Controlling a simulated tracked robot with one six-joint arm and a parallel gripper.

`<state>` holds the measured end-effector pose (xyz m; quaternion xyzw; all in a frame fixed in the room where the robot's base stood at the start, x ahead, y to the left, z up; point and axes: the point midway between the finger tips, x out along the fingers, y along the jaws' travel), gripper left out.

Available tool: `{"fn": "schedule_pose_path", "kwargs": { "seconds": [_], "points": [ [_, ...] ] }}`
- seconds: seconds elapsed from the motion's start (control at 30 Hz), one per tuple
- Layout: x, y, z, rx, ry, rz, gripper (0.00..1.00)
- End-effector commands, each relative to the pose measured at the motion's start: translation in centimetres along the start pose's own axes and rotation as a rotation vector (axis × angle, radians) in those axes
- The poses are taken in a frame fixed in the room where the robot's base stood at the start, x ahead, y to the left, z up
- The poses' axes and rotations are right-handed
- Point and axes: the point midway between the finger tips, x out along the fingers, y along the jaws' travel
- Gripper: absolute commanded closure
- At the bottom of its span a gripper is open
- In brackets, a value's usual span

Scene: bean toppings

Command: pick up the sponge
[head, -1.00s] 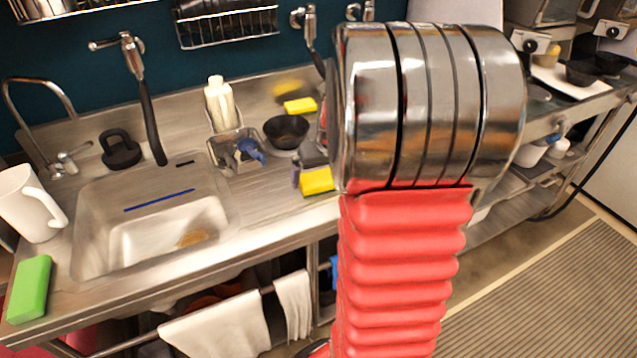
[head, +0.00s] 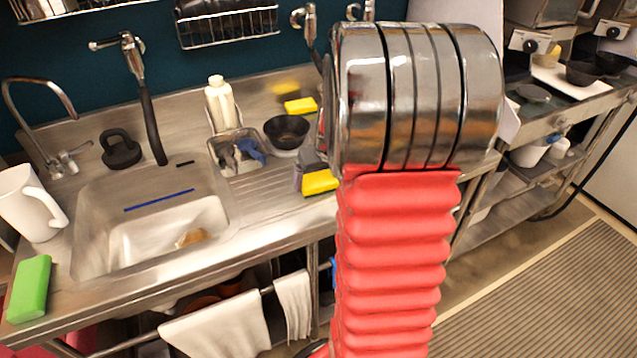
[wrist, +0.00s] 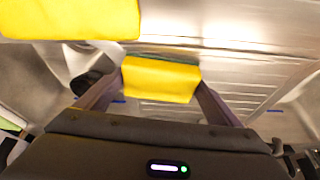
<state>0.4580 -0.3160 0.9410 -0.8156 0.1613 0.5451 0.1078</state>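A yellow sponge (head: 320,182) lies at or just above the front of the metal counter, and it also shows in the wrist view (wrist: 160,79). My gripper (wrist: 161,80) has its two purple-grey fingers on either side of this sponge, their tips close to its side edges. The frames do not show whether the fingers press on it. In the head view my red arm with its metal joint hides the right part of the gripper. A second yellow sponge (head: 300,106) lies at the back by the wall. A green sponge (head: 29,289) stands at the left front corner.
The sink (head: 165,225) is left of the gripper. A black bowl (head: 286,130) and a metal container (head: 236,165) with a bottle (head: 221,105) beside it stand behind. A white pitcher (head: 28,205) and black kettlebell-shaped weight (head: 120,152) are further left. Ribbed drainboard is bare beside the sink.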

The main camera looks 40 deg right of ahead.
Motion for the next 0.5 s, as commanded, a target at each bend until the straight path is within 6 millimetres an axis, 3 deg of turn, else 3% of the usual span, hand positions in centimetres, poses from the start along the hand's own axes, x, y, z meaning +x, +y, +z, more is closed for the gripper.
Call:
{"fn": "schedule_pose_path", "kwargs": {
  "seconds": [0.3,0.5],
  "points": [
    [-0.01,0.01,0.01,0.000,0.000,0.000,0.35],
    [-0.02,0.01,0.00,0.000,0.000,0.000,0.36]
  ]
}}
